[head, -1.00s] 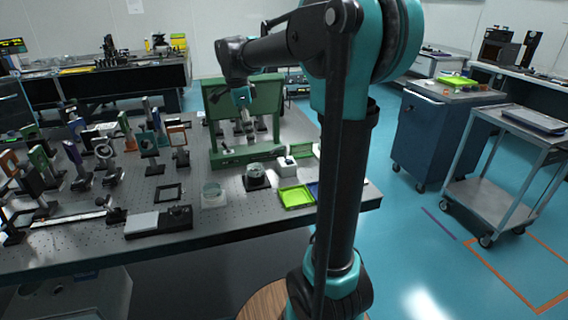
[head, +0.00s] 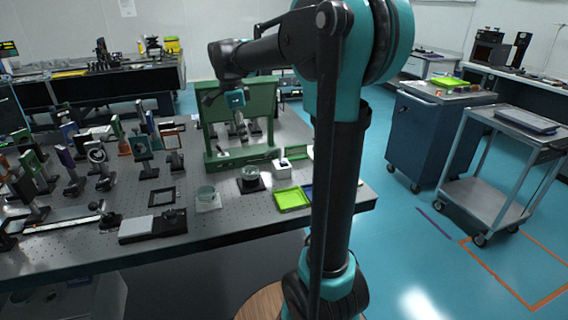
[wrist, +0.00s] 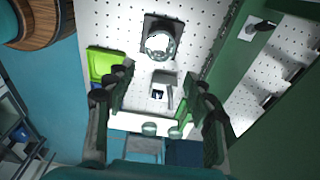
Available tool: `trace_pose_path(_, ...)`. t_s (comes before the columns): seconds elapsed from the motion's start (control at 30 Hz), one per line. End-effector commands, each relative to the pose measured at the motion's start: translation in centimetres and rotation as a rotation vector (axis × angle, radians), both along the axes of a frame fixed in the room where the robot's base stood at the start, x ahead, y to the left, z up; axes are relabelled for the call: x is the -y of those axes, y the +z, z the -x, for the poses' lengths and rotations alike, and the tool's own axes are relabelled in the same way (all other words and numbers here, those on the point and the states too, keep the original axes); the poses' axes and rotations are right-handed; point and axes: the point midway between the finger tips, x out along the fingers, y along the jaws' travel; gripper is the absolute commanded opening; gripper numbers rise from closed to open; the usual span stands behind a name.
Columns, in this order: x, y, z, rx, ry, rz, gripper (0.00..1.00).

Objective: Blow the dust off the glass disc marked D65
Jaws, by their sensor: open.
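A round glass piece in a dark mount (head: 250,180) stands on the table; it also shows at the top of the wrist view (wrist: 160,43). A clear, low round glass piece (head: 207,197) sits on a pale square to its left. No D65 marking can be read, so I cannot tell which is the named disc. A small white block with a dark top mark (head: 282,169) stands to the right; it shows between my fingers in the wrist view (wrist: 161,92). My gripper (wrist: 158,85) is open and empty above the table, near the green frame (head: 265,105).
The green frame is a close obstacle beside my gripper. A lime-green tray (head: 292,199) lies at the table's front right edge. Several mounted optics crowd the left of the table. A flat black square frame (head: 164,196) and a grey-topped box (head: 152,226) lie at the front.

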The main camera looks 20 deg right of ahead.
Motion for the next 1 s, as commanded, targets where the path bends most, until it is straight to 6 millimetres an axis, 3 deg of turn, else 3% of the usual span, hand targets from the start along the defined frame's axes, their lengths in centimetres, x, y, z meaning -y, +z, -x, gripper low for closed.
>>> trace_pose_path(0.03, 0.00, 0.00, 0.00, 0.000, 0.000, 0.000, 0.44)
trace_pose_path(0.4, 0.00, 0.00, 0.00, 0.000, 0.000, 0.000, 0.00)
trace_pose_path(1.0, 0.00, 0.00, 0.00, 0.000, 0.000, 0.000, 0.00)
